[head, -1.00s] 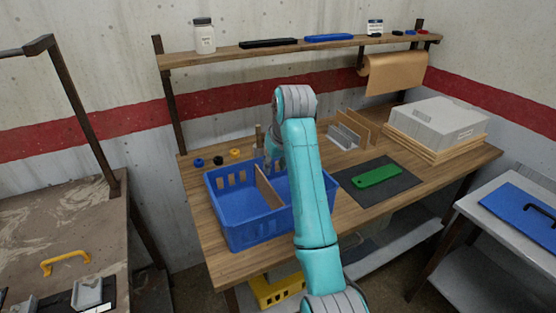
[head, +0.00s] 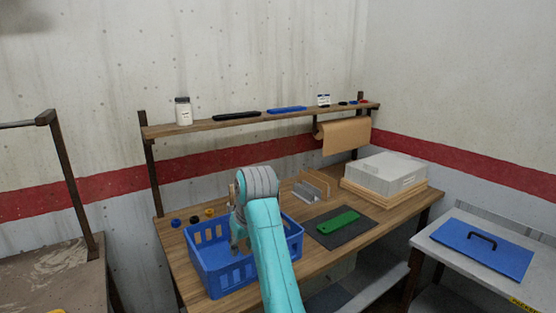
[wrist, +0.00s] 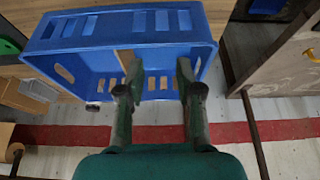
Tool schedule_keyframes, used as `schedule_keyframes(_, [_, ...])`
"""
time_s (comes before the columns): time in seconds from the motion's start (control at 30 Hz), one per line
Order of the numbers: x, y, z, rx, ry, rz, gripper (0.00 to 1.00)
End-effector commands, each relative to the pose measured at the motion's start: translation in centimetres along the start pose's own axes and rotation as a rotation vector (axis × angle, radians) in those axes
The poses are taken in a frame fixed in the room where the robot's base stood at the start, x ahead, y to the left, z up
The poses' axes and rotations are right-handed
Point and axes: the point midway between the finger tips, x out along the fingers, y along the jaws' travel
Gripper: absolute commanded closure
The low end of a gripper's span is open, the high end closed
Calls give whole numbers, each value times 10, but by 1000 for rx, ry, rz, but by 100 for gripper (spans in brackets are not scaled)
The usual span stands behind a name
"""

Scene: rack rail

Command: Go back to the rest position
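My gripper is open and empty in the wrist view (wrist: 160,72), its two fingers apart with only the blue crate behind them. In the head view my gripper (head: 238,232) hangs at the blue crate (head: 228,277), partly hidden by my teal arm. The crate stands on the wooden workbench (head: 333,255) and shows large in the wrist view (wrist: 60,28).
A green plate (head: 338,222) lies on a dark mat (head: 352,237) right of the crate. A shelf (head: 215,124) runs above. A side table (head: 470,262) bears a blue panel.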

Motion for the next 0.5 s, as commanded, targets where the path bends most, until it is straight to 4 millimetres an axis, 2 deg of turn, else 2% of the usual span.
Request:
schedule_keyframes(0.27, [23,5,13,15,17,7,65])
schedule_keyframes(0.5, [54,12,34,35,44,19,65])
